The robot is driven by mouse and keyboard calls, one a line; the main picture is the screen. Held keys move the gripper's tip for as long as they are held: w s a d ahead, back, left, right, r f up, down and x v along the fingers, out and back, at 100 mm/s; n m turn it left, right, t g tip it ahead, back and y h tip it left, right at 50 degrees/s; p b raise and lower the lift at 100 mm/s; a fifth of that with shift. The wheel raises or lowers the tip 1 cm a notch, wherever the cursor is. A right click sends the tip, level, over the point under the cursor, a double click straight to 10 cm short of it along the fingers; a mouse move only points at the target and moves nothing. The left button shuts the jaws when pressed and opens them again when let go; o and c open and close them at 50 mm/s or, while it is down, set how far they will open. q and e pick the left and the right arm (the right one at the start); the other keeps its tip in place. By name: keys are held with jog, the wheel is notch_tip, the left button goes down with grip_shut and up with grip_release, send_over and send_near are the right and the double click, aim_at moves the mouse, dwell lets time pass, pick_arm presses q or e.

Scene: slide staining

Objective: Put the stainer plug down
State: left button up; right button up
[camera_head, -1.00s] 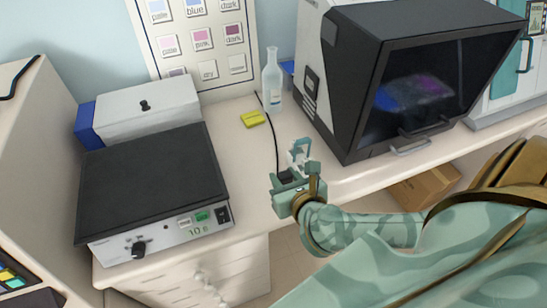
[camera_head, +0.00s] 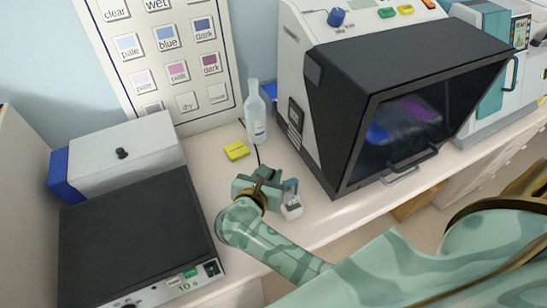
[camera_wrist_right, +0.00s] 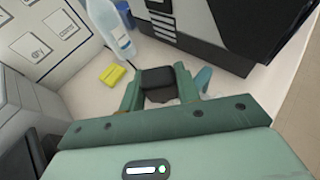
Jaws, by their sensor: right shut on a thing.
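The stainer plug (camera_wrist_right: 158,77) is a small black block between the two fingers of my right gripper (camera_wrist_right: 158,88) in the wrist view, and the gripper is shut on it. In the head view my right gripper (camera_head: 260,186) is over the front part of the bench, left of the stainer (camera_head: 350,110). The plug is hidden by the gripper there. A thin black cord (camera_head: 257,154) runs back from the gripper past the bottle. Whether the plug touches the bench cannot be told. My left gripper is not in view.
A small white thing with a teal handle (camera_head: 291,205) stands close to the right of my gripper. A yellow block (camera_head: 236,151) and a clear bottle (camera_head: 255,112) are behind it. A black-topped hotplate (camera_head: 130,240) is at left. Bare bench (camera_head: 205,160) lies between.

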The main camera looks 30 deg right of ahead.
jog(key=w+d+f+b, duration=0.1)
jog(key=w+f+b, duration=0.2)
jog(key=w, duration=0.1)
jog(key=w+d+f+b, duration=0.2)
jog(key=w+f+b, duration=0.1)
jog(key=w+b, duration=0.1)
jog(key=w+d+f+b, duration=0.2)
jog(key=w+b, duration=0.1)
jog(key=shift+w+d+f+b, duration=0.1)
jog(key=shift+w+f+b, duration=0.2)
jog(key=shift+w+f, duration=0.1)
jog(key=shift+w+d+f, duration=0.15)
jog(key=shift+w+f, duration=0.05)
jog(key=shift+w, duration=0.15)
jog(key=shift+w+d+f+b, duration=0.15)
jog(key=shift+f+b, duration=0.15)
jog(key=shift+b, duration=0.3)
jog(key=f+b, duration=0.2)
jog(key=f, duration=0.1)
jog(key=shift+w+f, duration=0.2)
jog(key=shift+r, duration=0.1)
jog(key=shift+s, duration=0.1)
